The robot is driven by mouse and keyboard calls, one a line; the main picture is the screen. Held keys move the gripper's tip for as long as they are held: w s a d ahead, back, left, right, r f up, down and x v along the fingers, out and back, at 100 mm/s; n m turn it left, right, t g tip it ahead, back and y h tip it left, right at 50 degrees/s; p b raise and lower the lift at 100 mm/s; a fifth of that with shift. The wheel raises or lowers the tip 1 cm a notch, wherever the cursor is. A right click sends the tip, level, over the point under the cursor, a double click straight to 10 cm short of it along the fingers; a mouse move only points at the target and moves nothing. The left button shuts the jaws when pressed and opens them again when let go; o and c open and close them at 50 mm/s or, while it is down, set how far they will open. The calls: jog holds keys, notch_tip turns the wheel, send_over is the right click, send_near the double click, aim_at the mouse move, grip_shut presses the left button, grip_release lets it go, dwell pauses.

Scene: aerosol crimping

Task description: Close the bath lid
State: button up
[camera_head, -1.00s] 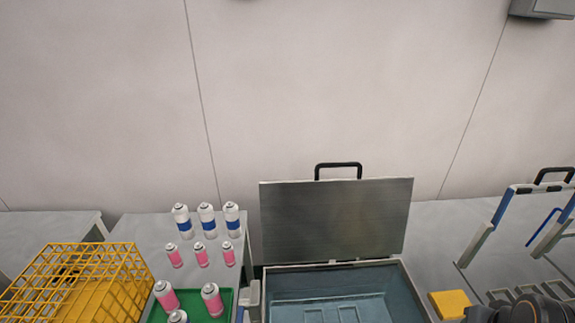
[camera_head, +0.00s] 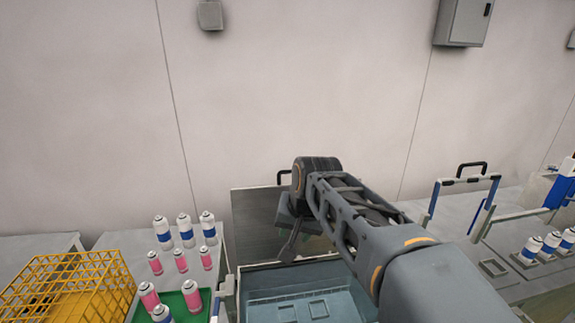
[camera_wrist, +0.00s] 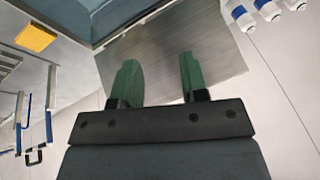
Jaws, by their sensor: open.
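The bath lid (camera_head: 253,222) is a flat grey metal panel standing raised at the back of the bath. In the head view my arm covers its right part and much of its dark handle (camera_head: 280,176). The bath (camera_head: 262,283) is a blue-grey basin, open in front of the lid. My gripper (camera_head: 290,243) is over the bath, in front of the lid's inner face. In the wrist view the green fingers (camera_wrist: 157,80) are spread and empty, with the lid (camera_wrist: 222,62) behind them. Whether they touch the lid cannot be told.
White-blue and white-pink cans (camera_head: 185,230) stand left of the bath, near a yellow wire crate (camera_head: 65,280). A blue-white frame (camera_head: 434,200) with a dark handle stands to the right. A yellow block (camera_wrist: 36,37) lies beside the bath. The wall is behind.

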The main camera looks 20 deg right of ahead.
jog(key=w+d+r+m+y+p, duration=0.2)
jog(key=w+d+r+m+p, duration=0.1)
jog(key=w+d+r+m, duration=0.55)
jog(key=w+d+r+m+y+p, duration=0.15)
jog(key=w+d+r+m, duration=0.25)
jog(key=w+d+m, duration=0.55)
jog(key=w+a+f+n, duration=0.1)
jog(key=w+a+f, duration=0.1)
jog(key=f, duration=0.1)
jog(key=w+a+f+n, duration=0.1)
jog(key=w+f, duration=0.1)
jog(key=f, duration=0.2)
jog(key=w+a+f+n, duration=0.1)
jog(key=w+a+f, duration=0.1)
jog(key=w+f, duration=0.1)
jog(key=shift+a+f+n, duration=0.35)
jog(key=shift+f+n, duration=0.05)
jog(key=shift+f, duration=0.3)
grip_shut()
